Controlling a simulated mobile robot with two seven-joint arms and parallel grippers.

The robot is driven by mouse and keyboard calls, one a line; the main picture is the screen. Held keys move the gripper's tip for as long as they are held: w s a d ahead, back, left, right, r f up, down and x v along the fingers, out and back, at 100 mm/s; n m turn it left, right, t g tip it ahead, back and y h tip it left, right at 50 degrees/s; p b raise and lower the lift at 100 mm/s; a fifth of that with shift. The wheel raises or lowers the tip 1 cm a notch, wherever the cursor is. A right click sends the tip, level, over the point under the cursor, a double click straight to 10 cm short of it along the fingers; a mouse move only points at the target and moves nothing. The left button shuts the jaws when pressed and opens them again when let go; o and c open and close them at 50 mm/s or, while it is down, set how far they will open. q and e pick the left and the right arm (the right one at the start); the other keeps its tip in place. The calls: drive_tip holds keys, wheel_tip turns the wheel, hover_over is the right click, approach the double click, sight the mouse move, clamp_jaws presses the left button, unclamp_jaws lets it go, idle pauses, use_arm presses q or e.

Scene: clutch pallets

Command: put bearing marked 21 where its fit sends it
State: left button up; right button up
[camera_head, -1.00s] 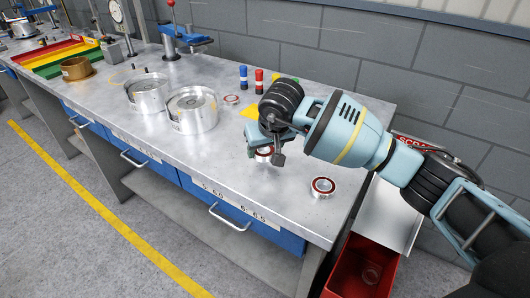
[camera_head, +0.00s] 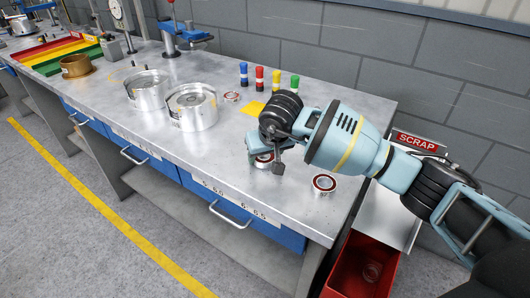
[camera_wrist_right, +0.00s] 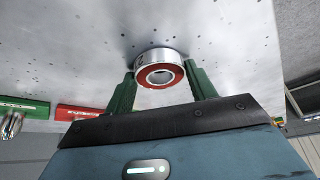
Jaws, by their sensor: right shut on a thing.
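My right gripper (camera_head: 264,160) is low over the bench near its right part, shut on a bearing. The bearing (camera_wrist_right: 160,68) is a silver ring with a red seal, seen between the green fingers in the right wrist view. It is partly hidden by the gripper in the head view, and I cannot read a number on it. A second red-sealed bearing (camera_head: 323,184) sits on the bench right of the gripper. A smaller red ring, likely another bearing (camera_head: 231,96), lies further back. My left gripper is not in view.
Two silver cylindrical housings (camera_head: 192,121) (camera_head: 146,98) stand left of the gripper. Red, yellow and green trays (camera_head: 60,54) and a brass cup (camera_head: 76,68) are far left. Coloured markers (camera_head: 260,77) stand behind. A SCRAP sign (camera_head: 417,141) and red bin (camera_head: 350,272) are at the right.

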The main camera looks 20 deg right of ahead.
drive_tip(key=o, duration=1.2)
drive_tip(key=shift+c, duration=0.2)
drive_tip(key=shift+o, duration=0.4)
drive_tip(key=shift+r, duration=0.15)
drive_tip(key=shift+r, duration=0.3)
drive_tip(key=v, duration=1.2)
drive_tip(key=shift+r+p, duration=0.15)
drive_tip(key=shift+p, duration=0.25)
